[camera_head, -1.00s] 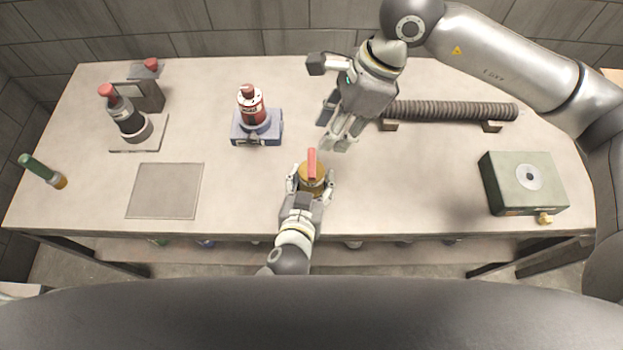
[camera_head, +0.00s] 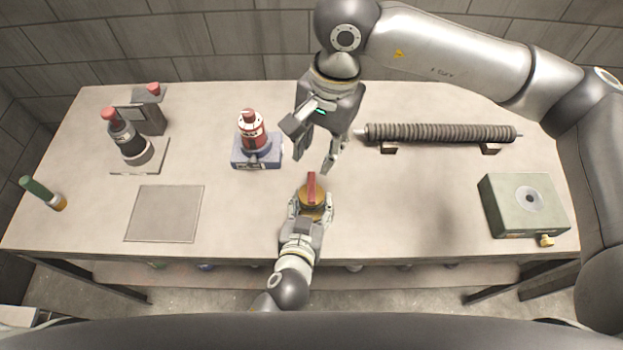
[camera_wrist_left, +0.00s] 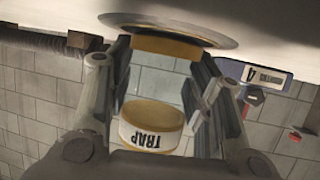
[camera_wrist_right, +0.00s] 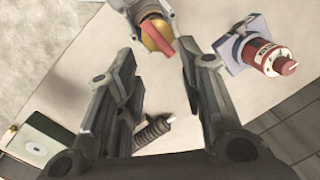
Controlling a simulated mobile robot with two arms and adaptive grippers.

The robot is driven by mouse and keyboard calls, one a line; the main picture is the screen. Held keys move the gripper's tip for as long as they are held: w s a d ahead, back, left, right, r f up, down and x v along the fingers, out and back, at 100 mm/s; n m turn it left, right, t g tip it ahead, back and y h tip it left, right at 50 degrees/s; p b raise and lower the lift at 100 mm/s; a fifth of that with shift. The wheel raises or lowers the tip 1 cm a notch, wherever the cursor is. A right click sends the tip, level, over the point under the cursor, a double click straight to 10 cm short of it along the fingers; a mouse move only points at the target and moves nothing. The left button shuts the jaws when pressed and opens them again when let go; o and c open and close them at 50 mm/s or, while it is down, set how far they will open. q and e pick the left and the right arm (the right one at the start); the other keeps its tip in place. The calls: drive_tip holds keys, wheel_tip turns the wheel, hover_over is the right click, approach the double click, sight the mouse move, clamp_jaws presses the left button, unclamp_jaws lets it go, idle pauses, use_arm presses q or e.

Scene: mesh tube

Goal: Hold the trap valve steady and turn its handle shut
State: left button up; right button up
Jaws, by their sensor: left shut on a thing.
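The trap valve (camera_head: 320,207) stands near the table's front edge, a round brass-coloured body with a red bar handle (camera_head: 311,187) on top. The handle points away from me. My left gripper (camera_head: 311,207) is shut on the valve's body from the front. In the left wrist view the "TRAP" label (camera_wrist_left: 150,138) shows between its fingers, upside down. My right gripper (camera_head: 318,168) is open and empty, just beyond the handle and above the table. In the right wrist view the handle (camera_wrist_right: 160,38) lies ahead, between the open fingers and apart from them.
A red bottle-like unit on a blue base (camera_head: 252,140) stands left of my right gripper. A ribbed tube (camera_head: 440,133) lies on supports at the back right. A green box (camera_head: 524,205) is at right. A flat grey plate (camera_head: 165,214) and a black-and-red unit (camera_head: 130,142) are at left.

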sight(312, 186)
drive_tip(key=f+n, duration=0.2)
drive_tip(key=f, duration=0.1)
drive_tip(key=f+n+h, duration=0.1)
drive_tip(key=f, duration=0.3)
drive_tip(key=a+f+n, duration=0.1)
drive_tip(key=f+n, duration=0.1)
drive_tip(key=f, duration=0.1)
drive_tip(key=shift+s+f+n, duration=0.1)
drive_tip(key=shift+f+n, duration=0.2)
drive_tip(key=shift+f, duration=0.1)
clamp_jaws()
